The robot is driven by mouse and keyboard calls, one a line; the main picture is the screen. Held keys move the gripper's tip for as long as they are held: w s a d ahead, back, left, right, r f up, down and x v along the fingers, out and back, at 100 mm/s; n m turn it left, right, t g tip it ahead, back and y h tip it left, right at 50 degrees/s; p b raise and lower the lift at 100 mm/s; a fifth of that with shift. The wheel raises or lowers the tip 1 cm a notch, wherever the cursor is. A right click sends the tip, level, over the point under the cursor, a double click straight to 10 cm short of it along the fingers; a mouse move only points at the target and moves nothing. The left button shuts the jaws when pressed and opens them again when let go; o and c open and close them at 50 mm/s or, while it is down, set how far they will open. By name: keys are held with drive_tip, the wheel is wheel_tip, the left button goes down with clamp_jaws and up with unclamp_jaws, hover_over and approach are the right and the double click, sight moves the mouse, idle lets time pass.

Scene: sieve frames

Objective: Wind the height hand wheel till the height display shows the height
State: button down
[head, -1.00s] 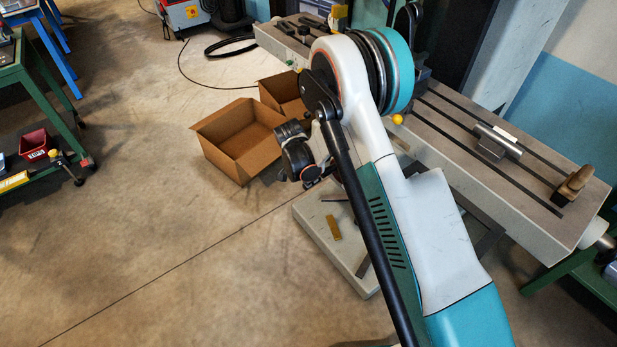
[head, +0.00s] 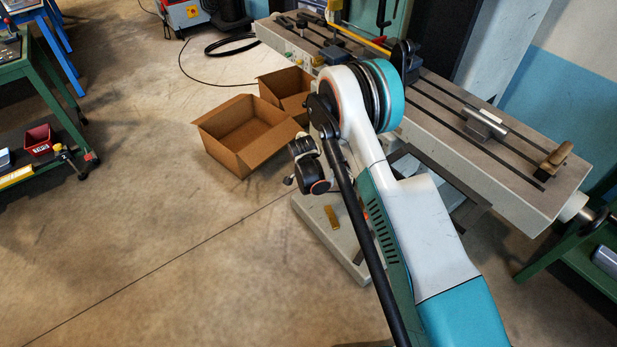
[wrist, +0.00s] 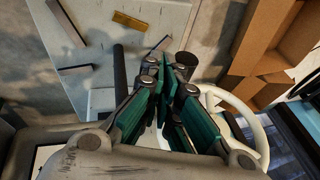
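The pale hand wheel (wrist: 262,138) shows in the wrist view as a curved rim to the right of and below my fingers. The rest of it is hidden behind them. My gripper (wrist: 175,72) has its teal-padded fingertips close together, with only a narrow gap. I cannot tell if anything is held between them. In the head view my black wrist (head: 308,165) hangs beside the machine, between the cardboard boxes and my upper arm; the fingers and the wheel cannot be made out there. No readable height display is in view.
The long slotted machine table (head: 440,112) runs behind my arm, with a metal block (head: 485,125) and a wooden-handled brush (head: 555,158) on it. Open cardboard boxes (head: 245,135) stand left of the machine. A brass-coloured strip (head: 332,217) lies on the machine's base.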

drive_tip(key=shift+w+a+f, duration=0.2)
drive_tip(key=shift+w+f, duration=0.1)
drive_tip(key=shift+f, duration=0.2)
drive_tip(key=shift+w+a+f, duration=0.2)
drive_tip(key=shift+w+f, duration=0.05)
drive_tip(key=shift+f, duration=0.2)
drive_tip(key=shift+w+a+f, duration=0.1)
drive_tip(key=shift+w+f, duration=0.05)
drive_tip(key=shift+f, duration=0.1)
drive_tip(key=shift+r, duration=0.1)
idle(1.1)
